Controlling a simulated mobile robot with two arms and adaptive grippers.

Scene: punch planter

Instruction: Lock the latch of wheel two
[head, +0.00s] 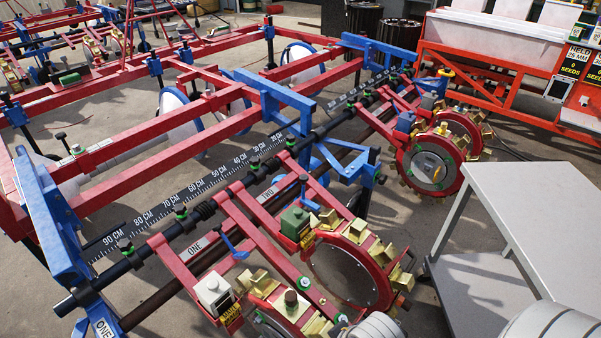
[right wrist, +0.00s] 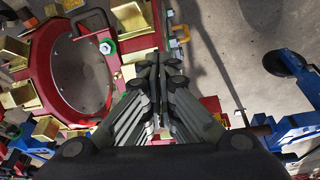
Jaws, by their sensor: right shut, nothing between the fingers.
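Wheel two (head: 343,272), a red ring with brass punch blocks, hangs on the red arm labelled TWO (head: 268,193) in the head view. A red ring wheel (right wrist: 33,75) with brass blocks fills the left of the right wrist view; I cannot tell for certain that it is the same wheel. A small orange loop (right wrist: 181,35), possibly a latch handle, shows just right of that ring. My right gripper (right wrist: 154,62) is shut and empty, pointing past the ring's right side. I cannot tell whether it touches anything. The latch's position is unclear. My left gripper is not in view.
Wheel one (head: 283,318) is close in front of wheel two, and another punch wheel (head: 433,168) stands behind it. The toolbar (head: 210,205) and its ruler run alongside. A grey table (head: 540,215) stands at the right, with some open floor between.

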